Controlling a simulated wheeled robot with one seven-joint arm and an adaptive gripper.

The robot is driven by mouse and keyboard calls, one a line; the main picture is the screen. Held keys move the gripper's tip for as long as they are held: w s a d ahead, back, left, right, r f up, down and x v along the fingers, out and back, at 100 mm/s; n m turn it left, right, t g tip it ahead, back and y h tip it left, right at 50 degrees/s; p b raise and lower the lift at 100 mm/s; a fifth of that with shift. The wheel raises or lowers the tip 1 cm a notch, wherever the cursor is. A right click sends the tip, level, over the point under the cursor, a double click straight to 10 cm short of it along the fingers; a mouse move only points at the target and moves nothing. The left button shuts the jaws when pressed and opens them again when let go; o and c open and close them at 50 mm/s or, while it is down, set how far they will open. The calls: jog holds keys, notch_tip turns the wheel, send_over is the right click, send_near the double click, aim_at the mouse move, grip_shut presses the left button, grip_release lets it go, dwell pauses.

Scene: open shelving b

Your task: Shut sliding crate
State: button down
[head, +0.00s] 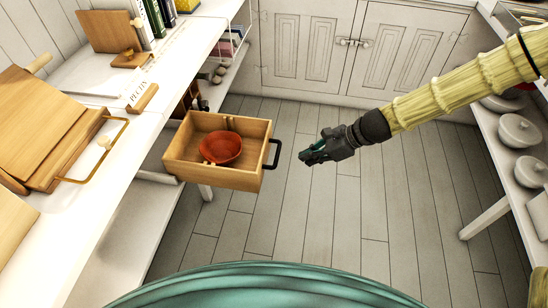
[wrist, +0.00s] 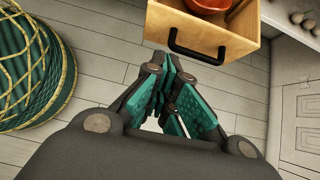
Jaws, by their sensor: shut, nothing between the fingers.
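The sliding crate (head: 218,176) is a light wooden drawer with a dark handle (head: 273,154) on its front. In the head view it is pulled out from under the white counter on the left. A red-orange bowl (head: 221,148) sits inside it. My gripper (head: 306,157) is shut and empty, to the right of the handle and apart from it. In the wrist view the crate (wrist: 205,34) is at the top, its handle (wrist: 197,50) just beyond the fingertips of my gripper (wrist: 160,68).
The white counter (head: 103,160) on the left holds wooden boards (head: 45,130) and books (head: 155,15). White cabinet doors (head: 340,48) close off the back. A shelf with white pots (head: 519,130) stands at the right. The grey plank floor (head: 315,210) between is clear.

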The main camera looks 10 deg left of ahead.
jog(key=b, duration=0.2)
send_near(261, 168)
jog(key=shift+x, duration=2.3)
jog(key=shift+w+f, duration=0.1)
jog(key=shift+f, duration=0.05)
